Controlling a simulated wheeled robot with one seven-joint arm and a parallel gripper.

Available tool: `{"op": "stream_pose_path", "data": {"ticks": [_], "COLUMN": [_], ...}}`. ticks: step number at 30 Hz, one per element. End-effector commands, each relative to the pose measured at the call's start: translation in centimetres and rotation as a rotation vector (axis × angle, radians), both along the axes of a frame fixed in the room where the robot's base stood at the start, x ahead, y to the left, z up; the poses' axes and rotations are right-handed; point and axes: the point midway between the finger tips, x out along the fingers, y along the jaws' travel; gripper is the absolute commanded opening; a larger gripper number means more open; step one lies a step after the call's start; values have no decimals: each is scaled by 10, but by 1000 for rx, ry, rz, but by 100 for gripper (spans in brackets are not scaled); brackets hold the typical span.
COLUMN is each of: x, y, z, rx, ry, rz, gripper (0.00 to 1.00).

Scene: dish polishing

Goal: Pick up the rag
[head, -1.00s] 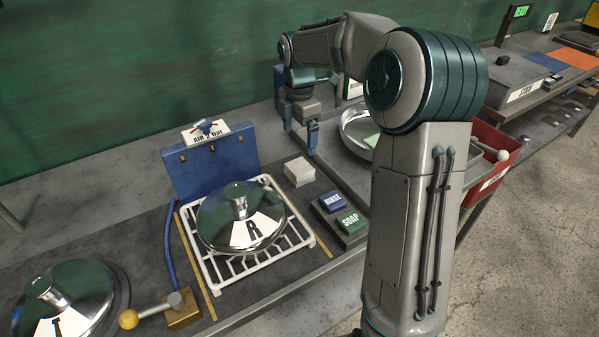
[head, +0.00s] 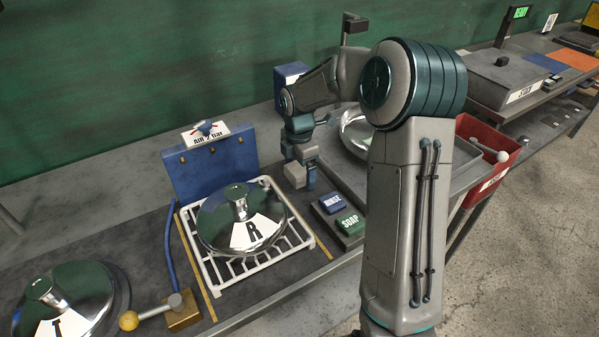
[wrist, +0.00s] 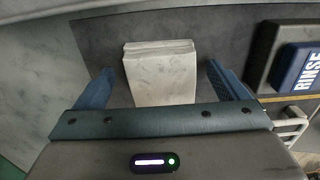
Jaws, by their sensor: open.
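The rag is a folded, pale grey-white pad lying on the dark mat, seen in the wrist view (wrist: 160,78). In the head view the rag (head: 294,175) is partly hidden by my gripper (head: 305,182). My gripper is open, its blue fingers on the left and right of the rag in the wrist view (wrist: 160,88). Gaps show between the rag and both fingers. The near end of the rag meets the gripper's front edge in that view; how far above the mat the fingers are is unclear.
The RINSE pad (head: 333,202) and SOAP pad (head: 349,224) sit just right of the rag. A white rack (head: 221,277) with the R lid (head: 248,236) is at left. The blue AIR panel (head: 208,166) stands behind it. A shiny round dish (head: 354,133) is at right.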

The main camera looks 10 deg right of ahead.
Motion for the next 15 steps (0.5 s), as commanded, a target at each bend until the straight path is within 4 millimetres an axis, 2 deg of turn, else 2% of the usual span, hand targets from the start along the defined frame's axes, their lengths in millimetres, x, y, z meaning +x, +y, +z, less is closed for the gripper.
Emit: {"op": "stream_pose_path", "data": {"ticks": [2,7,15], "x": [0,0,0], "y": [0,0,0], "z": [0,0,1], "rx": [0,0,0], "ry": [0,0,0], "rz": [0,0,0], "gripper": [94,46,45]}}
